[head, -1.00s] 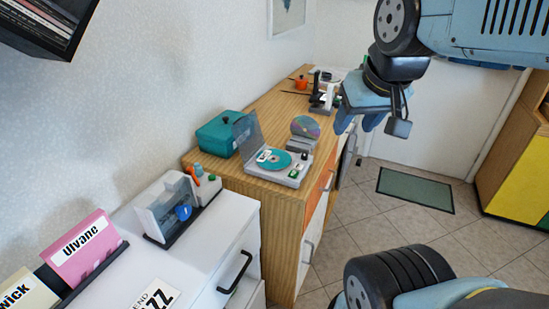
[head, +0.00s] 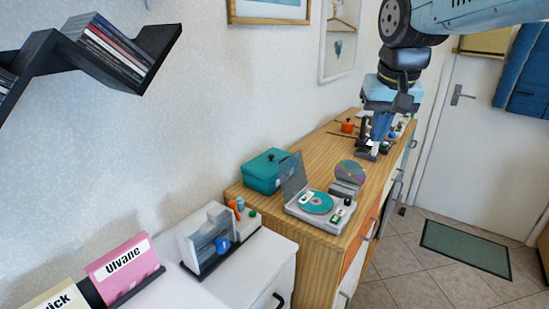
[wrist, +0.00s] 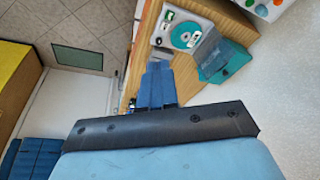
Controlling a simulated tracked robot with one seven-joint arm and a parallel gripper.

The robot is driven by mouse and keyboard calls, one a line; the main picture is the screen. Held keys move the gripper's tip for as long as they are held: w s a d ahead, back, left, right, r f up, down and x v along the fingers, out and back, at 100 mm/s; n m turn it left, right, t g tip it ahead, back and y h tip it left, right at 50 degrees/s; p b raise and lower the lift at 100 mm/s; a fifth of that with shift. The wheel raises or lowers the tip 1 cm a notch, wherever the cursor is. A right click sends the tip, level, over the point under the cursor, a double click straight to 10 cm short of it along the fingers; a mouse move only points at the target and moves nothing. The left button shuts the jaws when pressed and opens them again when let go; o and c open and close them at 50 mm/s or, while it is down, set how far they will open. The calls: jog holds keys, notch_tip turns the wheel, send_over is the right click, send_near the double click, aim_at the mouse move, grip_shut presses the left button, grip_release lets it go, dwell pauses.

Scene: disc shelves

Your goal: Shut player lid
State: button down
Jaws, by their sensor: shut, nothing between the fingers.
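The disc player (head: 322,210) sits on the wooden cabinet top near its front left corner. Its clear grey lid (head: 293,176) stands open, tilted up at the player's left side. A teal disc (head: 316,202) lies in the player. The player also shows upside down in the wrist view (wrist: 188,28), with the lid (wrist: 207,47) raised beside the disc. My gripper (head: 379,138) points down above the cabinet, behind and to the right of the player, apart from the lid. Its blue fingers (wrist: 157,70) are together and empty.
A teal box (head: 266,172) stands close behind the lid by the wall. A stand with a shiny disc (head: 350,173) is just behind the player. Dark and white items and an orange pot (head: 347,126) stand farther back. A white cabinet with a clear disc holder (head: 207,240) is nearer.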

jog(key=w+a+f+m+g+h, duration=0.15)
jog(key=w+a, duration=0.35)
jog(key=w, duration=0.5)
jog(key=w+a+r+g, duration=0.1)
jog(key=w+a+g, duration=0.1)
jog(key=w+a, duration=0.55)
jog(key=w+a+f+m+g+h, duration=0.2)
jog(key=w+a+f+h, duration=0.1)
jog(key=w+a+f, duration=0.85)
jog(key=w+x, duration=0.1)
jog(key=x, duration=0.7)
jog(key=shift+s+a+f, duration=0.2)
jog(key=shift+s+f, duration=0.1)
jog(key=shift+f, duration=0.25)
jog(key=shift+s+r+y, duration=0.1)
jog(key=shift+y, duration=0.15)
